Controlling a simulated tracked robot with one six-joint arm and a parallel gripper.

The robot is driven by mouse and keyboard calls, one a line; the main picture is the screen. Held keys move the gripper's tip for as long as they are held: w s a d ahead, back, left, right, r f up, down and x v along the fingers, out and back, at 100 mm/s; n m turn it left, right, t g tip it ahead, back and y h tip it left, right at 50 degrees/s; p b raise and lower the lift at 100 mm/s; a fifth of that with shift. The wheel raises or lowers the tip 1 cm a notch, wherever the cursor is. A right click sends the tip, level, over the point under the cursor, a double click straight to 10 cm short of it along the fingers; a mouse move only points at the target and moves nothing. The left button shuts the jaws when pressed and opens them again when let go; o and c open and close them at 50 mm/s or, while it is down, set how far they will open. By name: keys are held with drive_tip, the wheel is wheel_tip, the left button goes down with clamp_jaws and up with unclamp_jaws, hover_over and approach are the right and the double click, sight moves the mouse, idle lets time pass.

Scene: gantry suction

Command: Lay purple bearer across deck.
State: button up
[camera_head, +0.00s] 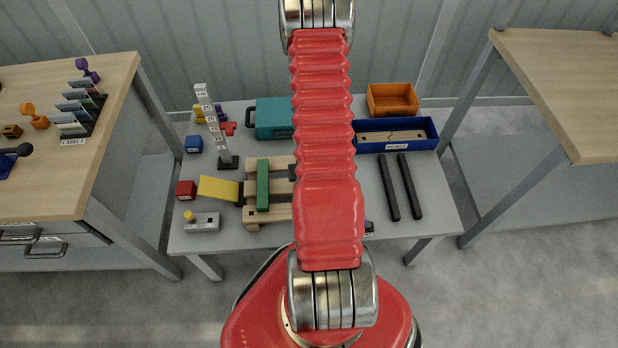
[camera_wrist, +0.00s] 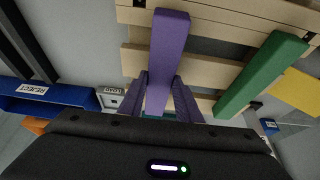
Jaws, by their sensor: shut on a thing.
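The purple bearer (camera_wrist: 168,48) is a long bar in the wrist view, with its far end over the slats. My gripper (camera_wrist: 160,88) is shut on it, one finger at each side. The deck (camera_wrist: 212,68) is a pale wooden frame of spaced slats; it also shows in the head view (camera_head: 252,176), partly behind my arm. A green bearer (camera_wrist: 262,72) lies across the deck beside the purple one, apart from it and angled to it in the wrist view. I cannot tell whether the purple bearer touches the deck. The head view hides the purple bearer and my gripper.
A yellow plate (camera_head: 218,188) and a red block (camera_head: 186,190) are left of the deck. Two black bars (camera_head: 388,187) lie to the right. A blue reject tray (camera_head: 428,133), an orange bin (camera_head: 393,90) and a teal case (camera_head: 272,118) stand behind. A measuring post (camera_head: 212,125) rises at back left.

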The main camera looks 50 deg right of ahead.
drive_tip(key=shift+f, duration=0.4)
drive_tip(key=o, duration=1.3)
drive_tip(key=shift+v, duration=2.7)
drive_tip(key=v, duration=0.8)
drive_tip(key=shift+s, duration=0.15)
drive_tip(key=shift+r, duration=0.1)
drive_tip(key=shift+a, duration=0.1)
